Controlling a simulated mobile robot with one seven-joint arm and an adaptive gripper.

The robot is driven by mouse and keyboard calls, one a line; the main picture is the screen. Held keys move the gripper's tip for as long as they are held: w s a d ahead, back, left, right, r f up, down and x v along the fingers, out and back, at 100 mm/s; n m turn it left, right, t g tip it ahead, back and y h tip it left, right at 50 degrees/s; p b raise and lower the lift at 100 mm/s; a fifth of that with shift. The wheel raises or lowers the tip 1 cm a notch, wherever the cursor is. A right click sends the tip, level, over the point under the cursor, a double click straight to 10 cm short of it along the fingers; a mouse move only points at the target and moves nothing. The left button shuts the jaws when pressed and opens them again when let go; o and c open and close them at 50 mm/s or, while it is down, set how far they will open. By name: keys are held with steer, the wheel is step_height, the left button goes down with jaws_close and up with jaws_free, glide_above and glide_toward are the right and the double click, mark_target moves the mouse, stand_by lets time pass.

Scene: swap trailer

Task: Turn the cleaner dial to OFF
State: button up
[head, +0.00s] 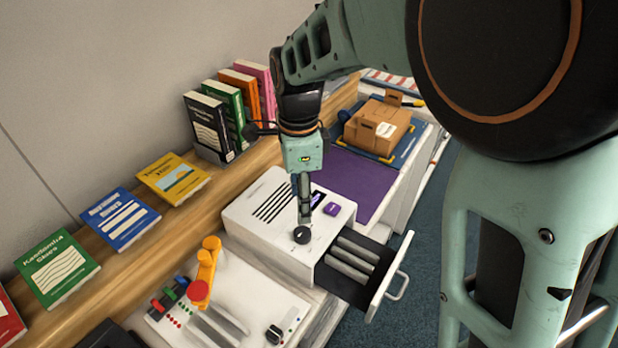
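A white box-shaped machine (262,222) with dark vent lines stands on the counter in the head view; it looks like the cleaner. A round black dial (302,236) sits near the front of its top. My gripper (304,216) points down over the machine, its fingertips right at or just above the dial. The fingers look like one narrow strip from here, so I cannot tell whether they are apart or touch the dial. The dial's markings are too small to read. A purple button (331,209) is to the right of the dial.
A drawer (383,285) with pale bars inside stands open at the machine's front. A white panel (244,287) with an orange lever (207,262) and another black knob (273,334) lies at lower left. Books line the wooden shelf (190,215). A purple mat (345,178) and cardboard boxes (377,127) lie beyond.

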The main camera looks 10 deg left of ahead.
mark_target(302, 231)
step_height(302, 231, down, 10)
steer(key=shift+w+f, duration=0.1)
steer(key=shift+f, duration=0.1)
stand_by(0.3)
steer(key=c, duration=1.2)
steer(key=shift+o, duration=0.2)
